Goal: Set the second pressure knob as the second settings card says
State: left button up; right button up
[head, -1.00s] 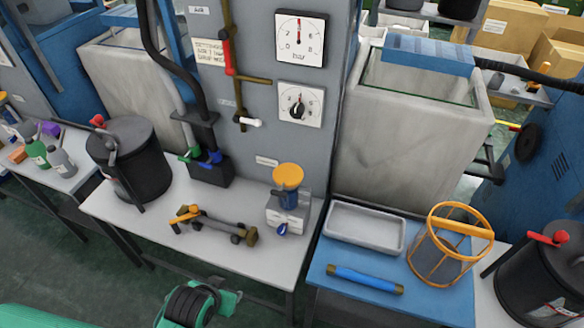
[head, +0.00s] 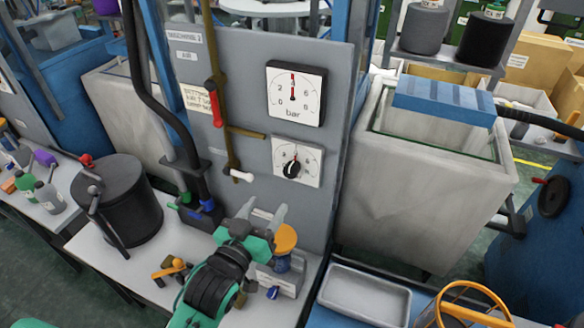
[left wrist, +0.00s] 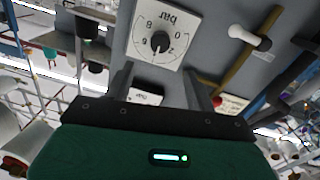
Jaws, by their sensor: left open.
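The black pressure knob (head: 291,168) sits on a white dial plate on the grey panel, and it shows upside down in the left wrist view (left wrist: 159,41). Its exact setting is too small to read. Above it, a bar gauge (head: 295,93) has its red needle pointing nearly straight up. A cream card (head: 201,103) with lines of writing hangs left of the gauge; its text is too small to read. My left gripper (head: 263,210) is open and empty, below the knob and apart from it. Its fingers also show in the left wrist view (left wrist: 158,76). My right gripper is out of view.
A red-handled valve (head: 213,103) and a white-tipped lever (head: 241,175) stick out left of the knob. An orange-topped device (head: 284,240) stands close beside my left gripper. A black pot (head: 118,205) stands on the bench at left.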

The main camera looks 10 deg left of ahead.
aim_at(289, 174)
pick_arm(q)
jog(key=p+x, duration=0.3)
jog(key=x, duration=0.8)
jog(key=shift+w, duration=0.4)
jog(key=shift+w+d, duration=0.15)
jog(key=shift+w, duration=0.4)
jog(key=c, duration=1)
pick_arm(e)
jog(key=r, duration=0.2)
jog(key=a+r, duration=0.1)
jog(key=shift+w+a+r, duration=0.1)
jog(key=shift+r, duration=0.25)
